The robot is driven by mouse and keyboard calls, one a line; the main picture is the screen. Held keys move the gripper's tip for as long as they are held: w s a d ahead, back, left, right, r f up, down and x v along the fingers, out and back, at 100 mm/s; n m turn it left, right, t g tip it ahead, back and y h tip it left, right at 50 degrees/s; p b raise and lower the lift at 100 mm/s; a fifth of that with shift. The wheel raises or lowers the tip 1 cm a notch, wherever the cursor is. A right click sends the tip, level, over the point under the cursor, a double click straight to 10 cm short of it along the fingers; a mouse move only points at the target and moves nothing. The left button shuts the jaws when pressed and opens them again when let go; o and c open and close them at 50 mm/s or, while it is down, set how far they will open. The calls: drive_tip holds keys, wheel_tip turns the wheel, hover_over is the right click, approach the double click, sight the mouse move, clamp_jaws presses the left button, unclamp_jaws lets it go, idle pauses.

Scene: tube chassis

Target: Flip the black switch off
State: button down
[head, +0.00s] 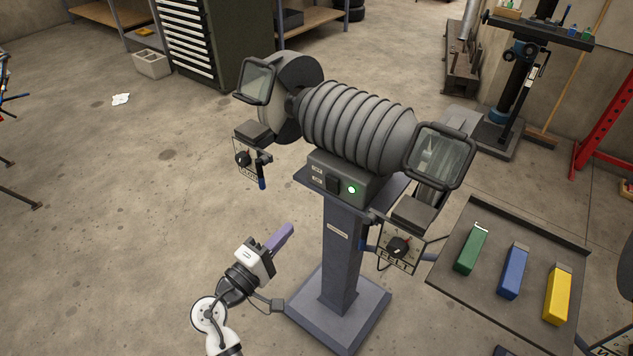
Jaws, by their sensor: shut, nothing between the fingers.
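The black switch (332,185) sits on the front of the grey switch box (345,177) under the ribbed motor of a pedestal grinder. A lit green lamp (351,189) is just to its right. I cannot tell the switch's tilt at this size. My gripper (289,230) is in front of the pedestal, below and to the left of the switch, apart from it. Its purple fingers are together and empty, pointing up and to the right.
Two guard shields (441,155) stick out at the grinder's ends. A tray (470,292) with green, blue and yellow blocks stands at right.

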idle(0.3)
drive_tip(key=shift+d+r, duration=0.1)
drive_tip(key=p, duration=0.5)
approach(331, 183)
drive_tip(key=x, duration=0.5)
drive_tip(key=shift+w+d+r, duration=0.15)
drive_tip(key=shift+r, duration=0.1)
drive_tip(key=shift+w+d+f, duration=0.1)
drive_tip(key=shift+w+d, duration=0.3)
drive_tip(key=shift+w, duration=0.15)
